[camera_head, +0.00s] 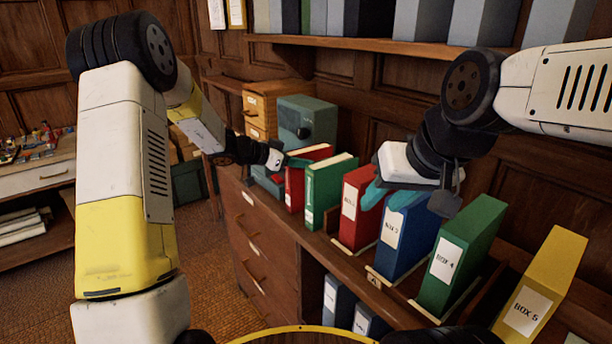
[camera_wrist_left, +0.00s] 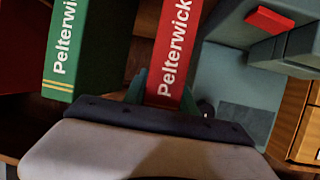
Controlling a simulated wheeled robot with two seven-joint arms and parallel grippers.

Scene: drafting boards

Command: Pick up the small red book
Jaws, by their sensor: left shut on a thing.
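The small red book (camera_head: 296,186) stands upright on the cabinet top, left of a green book (camera_head: 330,187). My left gripper (camera_head: 292,162) is shut on the red book near its upper part. In the left wrist view the red spine (camera_wrist_left: 173,50) reads "Pelterwick" and sits between my left fingertips (camera_wrist_left: 164,92). The green book (camera_wrist_left: 78,45) with the same lettering is beside it there. My right gripper (camera_head: 391,196) has teal fingers spread apart, empty, above the red and blue box files.
A red box file (camera_head: 358,212), a blue one (camera_head: 401,240), a green one (camera_head: 459,256) and a yellow one (camera_head: 540,281) stand to the right. A grey-green safe-like box (camera_head: 308,118) and wooden drawers (camera_head: 262,108) stand behind. A shelf (camera_head: 400,46) runs above.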

